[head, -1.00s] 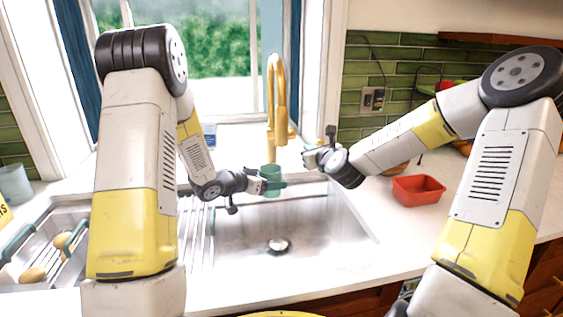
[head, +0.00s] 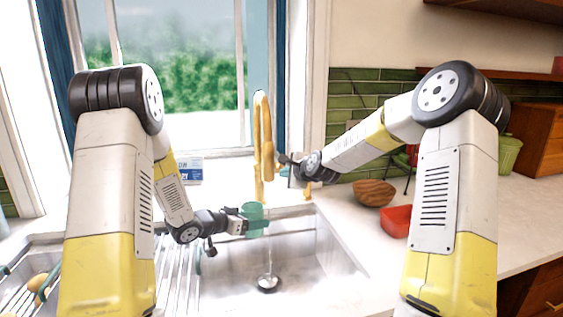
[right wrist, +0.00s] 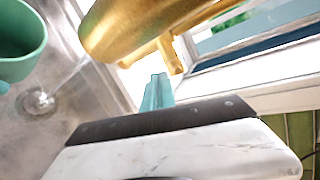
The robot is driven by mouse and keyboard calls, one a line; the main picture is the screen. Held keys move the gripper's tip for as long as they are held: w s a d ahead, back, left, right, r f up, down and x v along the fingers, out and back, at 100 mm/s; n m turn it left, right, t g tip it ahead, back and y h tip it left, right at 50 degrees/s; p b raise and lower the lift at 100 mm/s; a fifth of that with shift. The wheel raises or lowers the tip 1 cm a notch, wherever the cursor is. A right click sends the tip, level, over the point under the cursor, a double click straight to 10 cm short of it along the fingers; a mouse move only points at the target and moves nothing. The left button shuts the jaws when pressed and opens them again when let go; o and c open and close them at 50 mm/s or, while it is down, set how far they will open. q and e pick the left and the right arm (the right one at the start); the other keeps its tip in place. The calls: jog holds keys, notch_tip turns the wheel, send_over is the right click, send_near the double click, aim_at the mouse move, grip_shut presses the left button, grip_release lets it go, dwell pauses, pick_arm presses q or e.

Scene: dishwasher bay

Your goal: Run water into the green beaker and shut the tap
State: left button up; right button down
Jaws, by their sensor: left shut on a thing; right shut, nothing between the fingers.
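The green beaker (head: 254,211) is upright over the sink, close to the gold tap's spout. My left gripper (head: 247,224) is shut on it. The beaker's open rim also shows at the left edge of the right wrist view (right wrist: 18,45). The gold tap (head: 262,130) stands behind the sink. A thin pale streak like running water (head: 268,258) falls from beside the beaker to the drain. My right gripper (head: 287,160) is shut and empty beside the tap's body. In the right wrist view its teal fingertips (right wrist: 158,90) are just below the gold lever (right wrist: 168,52); I cannot tell if they touch.
The steel sink (head: 320,262) has its drain (head: 268,284) below the beaker. A drying rack is at left. A wooden bowl (head: 374,193) and a red container (head: 396,221) stand on the right counter. A blue-and-white box (head: 189,170) is by the window.

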jog(key=w+d+r+n+g+h, duration=0.2)
jog(key=w+r+n+h, duration=0.1)
jog(key=r+n, duration=1.15)
jog(key=n, duration=0.3)
send_over(278, 167)
jog(key=w+d, duration=0.1)
jog(key=d, duration=0.1)
notch_tip(278, 167, down, 9)
jog(key=shift+s+a+f+g, duration=0.15)
jog(key=shift+s+f, duration=0.3)
jog(key=shift+f, duration=0.35)
jog(key=shift+s+a+f+g, duration=0.15)
jog(key=shift+s+f, duration=0.3)
jog(key=shift+f, duration=0.35)
jog(key=shift+f, duration=0.1)
